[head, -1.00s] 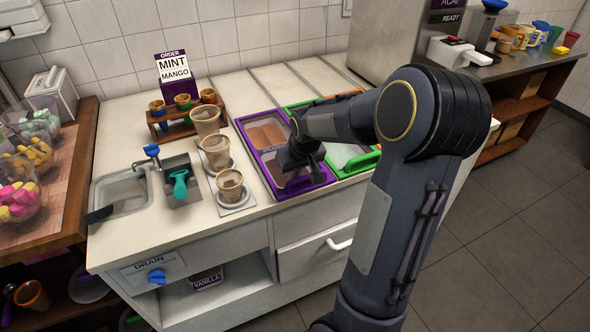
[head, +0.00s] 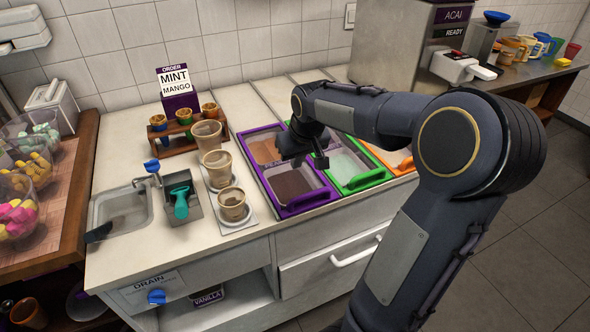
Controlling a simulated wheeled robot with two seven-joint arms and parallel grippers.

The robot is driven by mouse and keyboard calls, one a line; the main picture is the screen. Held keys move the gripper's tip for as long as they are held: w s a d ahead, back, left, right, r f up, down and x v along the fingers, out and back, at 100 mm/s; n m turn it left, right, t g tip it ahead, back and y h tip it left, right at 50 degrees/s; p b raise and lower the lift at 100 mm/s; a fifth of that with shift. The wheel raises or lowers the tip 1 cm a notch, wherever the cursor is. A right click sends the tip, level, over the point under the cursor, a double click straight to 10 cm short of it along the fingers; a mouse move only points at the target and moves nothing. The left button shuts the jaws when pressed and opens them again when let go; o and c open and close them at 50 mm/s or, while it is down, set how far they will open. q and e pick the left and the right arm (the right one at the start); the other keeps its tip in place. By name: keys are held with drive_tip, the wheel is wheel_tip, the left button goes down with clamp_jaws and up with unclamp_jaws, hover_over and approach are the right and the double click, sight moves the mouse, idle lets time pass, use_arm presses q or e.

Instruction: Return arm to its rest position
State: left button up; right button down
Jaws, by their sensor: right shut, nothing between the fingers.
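My right arm reaches in from the lower right of the head view. My right gripper (head: 304,160) hangs over the purple-rimmed bin (head: 292,211) and the edge of the green-rimmed bin (head: 366,183). It is shut, with nothing seen in it. It looks raised above the bins. My left gripper is not in view.
Paper cups (head: 217,168) stand in a row left of the bins. A sink (head: 121,208) and a holder with a teal scoop (head: 180,205) lie further left. A cone rack (head: 170,145) and an order sign (head: 176,90) stand behind. An orange-rimmed bin (head: 392,156) is at right.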

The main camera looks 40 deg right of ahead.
drive_tip(key=shift+v, duration=0.8)
drive_tip(key=s+a+f+n+t+y, duration=0.1)
drive_tip(key=s+a+y, duration=0.4)
drive_tip(key=s+a, duration=1.3)
drive_tip(key=a+f+t, duration=0.1)
drive_tip(key=a, duration=0.2)
drive_tip(key=shift+a+f+n, duration=0.2)
drive_tip(key=shift+f+n, duration=0.1)
drive_tip(key=shift+n, duration=0.1)
drive_tip(key=shift+s, duration=0.1)
